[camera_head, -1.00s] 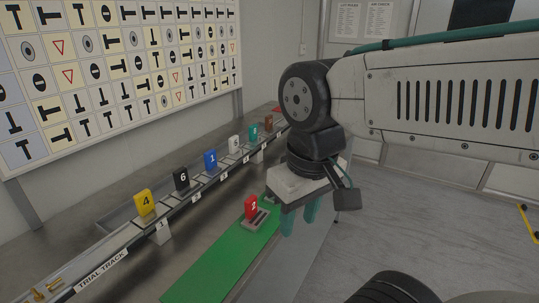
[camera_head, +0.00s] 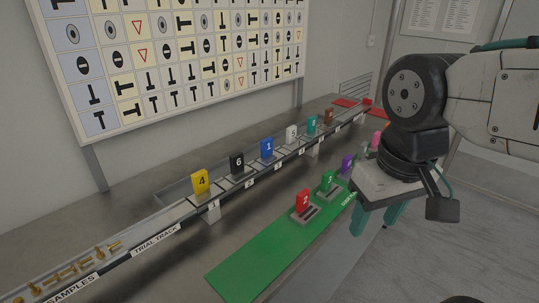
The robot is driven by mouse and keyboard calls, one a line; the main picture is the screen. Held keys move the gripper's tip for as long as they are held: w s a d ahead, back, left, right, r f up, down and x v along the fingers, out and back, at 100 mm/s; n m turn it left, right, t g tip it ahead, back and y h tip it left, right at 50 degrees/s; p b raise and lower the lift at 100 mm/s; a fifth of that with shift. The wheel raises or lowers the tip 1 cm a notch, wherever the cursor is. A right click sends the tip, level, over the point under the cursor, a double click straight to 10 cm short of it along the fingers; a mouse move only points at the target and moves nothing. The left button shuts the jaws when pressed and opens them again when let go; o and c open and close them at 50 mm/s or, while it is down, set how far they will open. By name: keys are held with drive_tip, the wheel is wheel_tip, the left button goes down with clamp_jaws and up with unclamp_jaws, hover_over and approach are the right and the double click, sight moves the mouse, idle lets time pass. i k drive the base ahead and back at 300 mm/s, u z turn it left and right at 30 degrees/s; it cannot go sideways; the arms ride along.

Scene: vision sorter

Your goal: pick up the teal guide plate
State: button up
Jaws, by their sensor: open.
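The teal guide plate (camera_head: 312,124) stands upright on the trial track (camera_head: 159,238), between the white plate (camera_head: 291,134) and the brown plate (camera_head: 328,116). Its number is too small to read surely. My gripper (camera_head: 377,218) is at the right, pointing down, with teal fingers spread and nothing seen between them. It is beside the right edge of the green mat (camera_head: 248,264), apart from the teal plate, which is farther back and to the left.
Yellow 4 (camera_head: 200,182), black 6 (camera_head: 237,162) and blue 1 (camera_head: 267,148) plates stand along the track. Red 2 (camera_head: 302,201), green (camera_head: 327,180) and purple (camera_head: 346,164) plates stand along the green strip. Brass samples (camera_head: 82,264) lie at the near left. A symbol board (camera_head: 180,60) hangs behind.

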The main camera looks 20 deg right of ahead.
sight(312, 133)
drive_tip(key=z, duration=2.35)
drive_tip(key=i, duration=2.25)
drive_tip(key=u, duration=3.3)
drive_tip(key=i, duration=0.55)
